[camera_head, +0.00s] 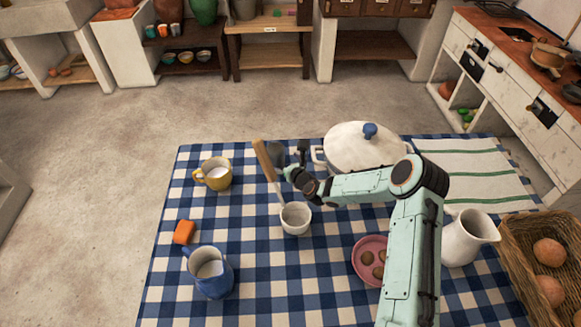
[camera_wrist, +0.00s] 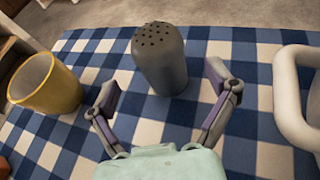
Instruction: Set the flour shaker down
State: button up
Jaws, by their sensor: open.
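The flour shaker (camera_wrist: 160,62) is a grey cylinder with a domed, holed top. In the wrist view it stands upright on the blue checked cloth, just ahead of my gripper (camera_wrist: 162,88). The fingers are spread wide on either side of its near end, with gaps showing, and neither visibly touches it. In the head view the shaker (camera_head: 276,153) is small and partly hidden near my gripper (camera_head: 290,163), behind the white cup and left of the pot.
A yellow mug (camera_head: 216,175) stands left of the shaker. A white cup (camera_head: 295,219) holding a wooden-handled tool (camera_head: 264,160) stands in front. A lidded white pot (camera_head: 350,150) is close on the right. Open cloth lies between mug and shaker.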

jog(key=v, duration=0.6)
jog(key=shift+s+d+r, duration=0.15)
jog(key=shift+s+d, duration=0.05)
jog(key=shift+s, duration=0.1)
